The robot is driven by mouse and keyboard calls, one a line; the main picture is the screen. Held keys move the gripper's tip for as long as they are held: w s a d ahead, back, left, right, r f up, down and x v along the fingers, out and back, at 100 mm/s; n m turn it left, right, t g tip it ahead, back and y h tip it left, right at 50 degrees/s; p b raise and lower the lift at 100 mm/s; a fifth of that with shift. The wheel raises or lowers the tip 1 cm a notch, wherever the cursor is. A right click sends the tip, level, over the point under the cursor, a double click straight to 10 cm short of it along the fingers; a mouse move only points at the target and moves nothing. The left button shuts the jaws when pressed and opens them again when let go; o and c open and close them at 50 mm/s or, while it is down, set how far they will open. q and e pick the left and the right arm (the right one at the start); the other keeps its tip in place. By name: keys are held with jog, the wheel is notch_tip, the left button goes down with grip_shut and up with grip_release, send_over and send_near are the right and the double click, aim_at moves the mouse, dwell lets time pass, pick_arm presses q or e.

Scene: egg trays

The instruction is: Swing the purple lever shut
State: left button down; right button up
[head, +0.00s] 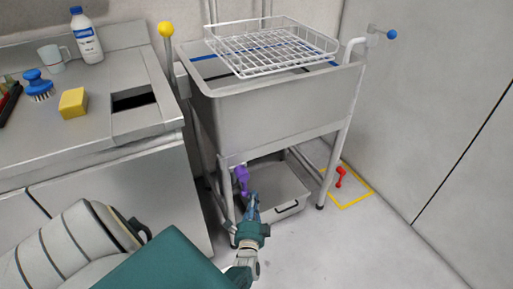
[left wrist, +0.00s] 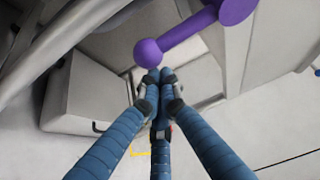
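The purple lever (head: 242,180) is mounted by the front left leg of the sink stand, low under the basin. In the left wrist view its ball knob (left wrist: 148,53) is at the lower left end of a slanting shaft, and its round hub (left wrist: 238,8) is at the upper right. My left gripper (head: 252,200) is just below and right of the lever. Its blue fingertips (left wrist: 159,76) are together with nothing visible between them. They appear just below the knob; I cannot tell whether they touch it. My right gripper is not in view.
A grey drawer-like bin (head: 280,196) is under the basin (head: 275,112), behind my gripper. A wire rack (head: 275,50) sits on the basin. A red lever (head: 340,176) stands in a yellow floor outline at right.

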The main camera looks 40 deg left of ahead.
pick_arm(q)
jog(key=shift+s, duration=0.25)
dwell(0.4)
jog(key=v, duration=0.8)
